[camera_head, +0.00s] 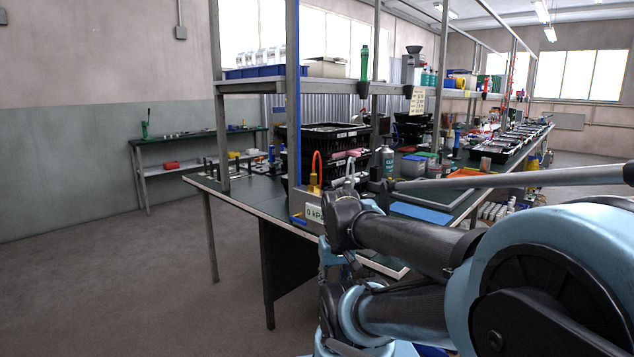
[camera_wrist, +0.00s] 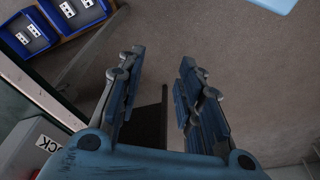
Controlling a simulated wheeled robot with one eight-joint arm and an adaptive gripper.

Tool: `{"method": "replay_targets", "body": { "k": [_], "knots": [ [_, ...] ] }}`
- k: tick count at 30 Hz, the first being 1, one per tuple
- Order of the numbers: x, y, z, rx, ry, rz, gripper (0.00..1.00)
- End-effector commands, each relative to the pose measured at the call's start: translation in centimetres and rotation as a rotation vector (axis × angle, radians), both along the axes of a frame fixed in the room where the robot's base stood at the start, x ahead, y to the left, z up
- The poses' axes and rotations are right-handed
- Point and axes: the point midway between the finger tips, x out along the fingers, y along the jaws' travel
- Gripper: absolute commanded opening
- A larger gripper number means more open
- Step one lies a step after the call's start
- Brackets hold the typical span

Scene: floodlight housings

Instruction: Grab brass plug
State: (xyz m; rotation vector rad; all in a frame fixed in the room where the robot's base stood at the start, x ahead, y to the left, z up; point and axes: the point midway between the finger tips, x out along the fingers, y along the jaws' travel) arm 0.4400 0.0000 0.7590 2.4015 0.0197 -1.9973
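A small brass-yellow piece (camera_head: 314,186) shows in the head view below an orange looped hose (camera_head: 317,160). It sits above a box reading "0 kPa" (camera_head: 315,212) near the bench's front corner. I cannot tell for sure that this piece is the brass plug. No brass plug shows in the wrist view. My gripper (camera_wrist: 161,60) is open there, its two fingers apart with nothing held between them. The floor shows beyond the fingers. In the head view I cannot make out the fingers; my arm covers part of the bench.
The long workbench (camera_head: 237,200) carries a black crate (camera_head: 320,150) and an overhead shelf (camera_head: 345,90). A green side table (camera_head: 190,140) stands by the wall. Blue bins (camera_wrist: 60,20) with white parts lie top left in the wrist view. Floor (camera_head: 120,270) at left is clear.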

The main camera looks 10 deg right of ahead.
Motion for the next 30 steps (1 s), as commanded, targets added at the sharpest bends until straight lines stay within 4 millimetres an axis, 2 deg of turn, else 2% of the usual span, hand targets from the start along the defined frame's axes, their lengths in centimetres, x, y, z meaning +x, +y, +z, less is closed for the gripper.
{"method": "replay_targets", "body": {
  "k": [4, 6, 8, 11, 14, 17, 21, 30],
  "knots": [
    [0.0, 0.0, 0.0, 0.0, 0.0, 0.0, 0.33],
    [-0.2, 0.0, 0.2, 0.0, -0.003, 0.002, 0.45],
    [-0.6, 0.0, 0.9, -0.002, -0.01, 0.01, 0.45],
    [0.3, 0.0, 2.6, -0.009, -0.005, 0.049, 0.45],
    [2.3, -0.3, 5.6, -0.023, 0.007, 0.122, 0.45],
    [4.7, -0.2, 9.5, -0.039, 0.022, 0.226, 0.45],
    [8.4, -0.2, 14.9, -0.061, 0.043, 0.38, 0.45],
    [16.7, -0.1, 25.1, -0.098, 0.086, 0.708, 0.45]
  ]
}}
